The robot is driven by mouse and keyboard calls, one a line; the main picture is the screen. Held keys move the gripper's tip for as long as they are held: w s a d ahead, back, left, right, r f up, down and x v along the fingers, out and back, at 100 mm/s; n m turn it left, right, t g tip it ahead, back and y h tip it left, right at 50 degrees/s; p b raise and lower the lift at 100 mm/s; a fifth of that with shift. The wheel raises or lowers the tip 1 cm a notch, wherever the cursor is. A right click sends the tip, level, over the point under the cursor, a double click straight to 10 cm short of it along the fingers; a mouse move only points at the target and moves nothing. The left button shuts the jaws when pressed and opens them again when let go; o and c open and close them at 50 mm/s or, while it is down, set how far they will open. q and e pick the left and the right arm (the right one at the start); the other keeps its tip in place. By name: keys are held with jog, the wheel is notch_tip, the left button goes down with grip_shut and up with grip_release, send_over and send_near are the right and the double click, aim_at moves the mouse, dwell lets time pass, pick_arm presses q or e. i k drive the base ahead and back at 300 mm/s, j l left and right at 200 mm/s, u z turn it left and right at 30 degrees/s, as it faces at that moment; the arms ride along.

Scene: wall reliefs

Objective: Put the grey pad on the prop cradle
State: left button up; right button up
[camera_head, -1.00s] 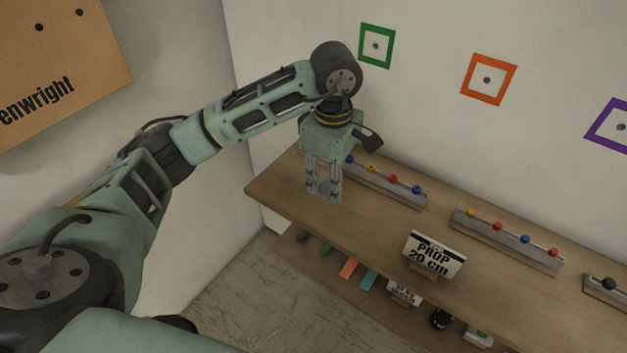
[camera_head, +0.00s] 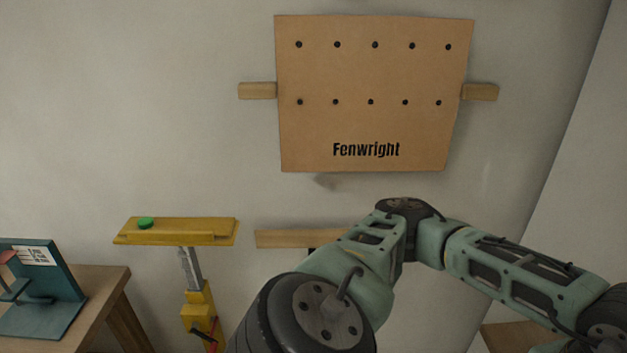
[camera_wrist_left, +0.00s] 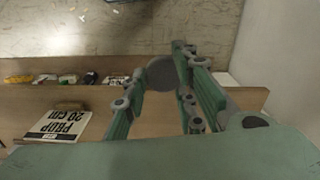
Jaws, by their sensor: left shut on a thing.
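The grey pad (camera_wrist_left: 160,73) is a round grey disc in the left wrist view. My left gripper (camera_wrist_left: 161,86) is shut on it, with a finger on either side, above or near the wooden shelf. In the head view my left arm reaches to the right and its gripper is out of frame. A yellow prop (camera_head: 197,299) stands at the lower left of the head view. Its top is a long yellow bar, which looks like the cradle (camera_head: 192,228), with a green round pad (camera_head: 146,223) near its left end. My right gripper is not in view.
A brown Fenwright panel (camera_head: 374,132) with rows of dark holes is on the wall between wooden blocks. A wooden ledge (camera_head: 300,238) sits below it. A table (camera_head: 103,301) holding a teal stand (camera_head: 58,286) is at left. The wrist view shows a PROP 20 CM sign (camera_wrist_left: 58,124).

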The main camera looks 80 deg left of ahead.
aim_at(208, 225)
jog(key=u, duration=1.65)
jog(key=i+j+u, duration=0.3)
jog(key=u, duration=0.2)
jog(key=i+j+u, duration=0.3)
jog(key=u, duration=0.2)
jog(key=i, duration=0.35)
